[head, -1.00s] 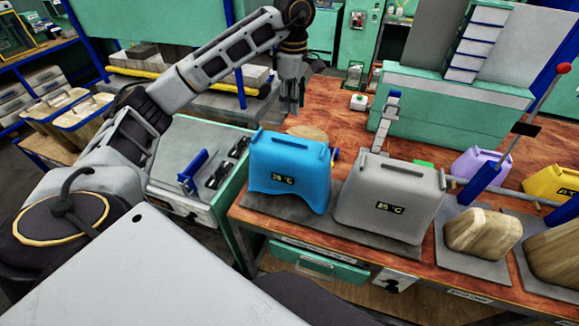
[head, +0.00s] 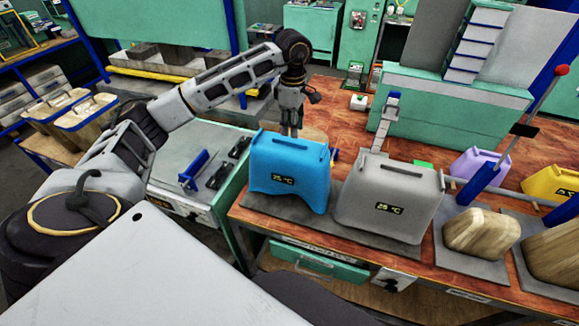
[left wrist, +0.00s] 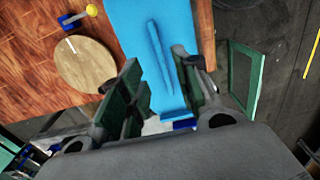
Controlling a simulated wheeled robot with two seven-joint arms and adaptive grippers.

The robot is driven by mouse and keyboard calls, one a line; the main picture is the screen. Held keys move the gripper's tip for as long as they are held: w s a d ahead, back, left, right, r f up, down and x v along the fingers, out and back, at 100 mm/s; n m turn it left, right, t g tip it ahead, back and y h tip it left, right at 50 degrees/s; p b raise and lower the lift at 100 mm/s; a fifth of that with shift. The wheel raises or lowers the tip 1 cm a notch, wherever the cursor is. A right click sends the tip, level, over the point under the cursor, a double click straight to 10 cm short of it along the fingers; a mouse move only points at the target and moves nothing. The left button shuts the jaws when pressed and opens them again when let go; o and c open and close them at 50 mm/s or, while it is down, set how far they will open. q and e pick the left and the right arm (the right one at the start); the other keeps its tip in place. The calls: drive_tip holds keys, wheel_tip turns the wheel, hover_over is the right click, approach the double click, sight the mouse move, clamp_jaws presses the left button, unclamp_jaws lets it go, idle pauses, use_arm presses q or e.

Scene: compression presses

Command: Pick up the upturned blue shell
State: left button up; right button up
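The blue shell (head: 288,172) stands on a grey mat near the left end of the wooden bench, with a raised ridge along its top and a "25 °C" display on its front. My left gripper (head: 291,130) is just behind and above it, pointing down, its fingertips partly hidden by the shell's top. In the left wrist view the blue shell (left wrist: 140,35) lies beyond and between the two spread fingers (left wrist: 158,95), with its ridge near the right finger. The gripper looks open and empty. My right gripper is not in view.
A grey shell (head: 390,195) stands close to the right of the blue one. A round wooden disc (left wrist: 86,63) lies on the bench behind. Wooden blocks (head: 482,233) and a purple shell (head: 480,165) are farther right. A green press (head: 450,110) stands behind.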

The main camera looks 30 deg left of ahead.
sight(290, 141)
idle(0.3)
use_arm(q)
drive_tip(key=shift+s+a+f+p, duration=0.15)
drive_tip(key=shift+f+p, duration=0.15)
drive_tip(key=shift+f, duration=0.25)
drive_tip(key=shift+s+a+f+p, duration=0.1)
drive_tip(key=shift+f+p, duration=0.2)
drive_tip(key=shift+f, duration=0.25)
drive_tip(key=shift+a+f+p, duration=0.1)
drive_tip(key=shift+f+p, duration=0.2)
drive_tip(key=shift+f, duration=0.5)
drive_tip(key=shift+w+f, duration=0.1)
drive_tip(key=shift+f, duration=0.6)
clamp_jaws()
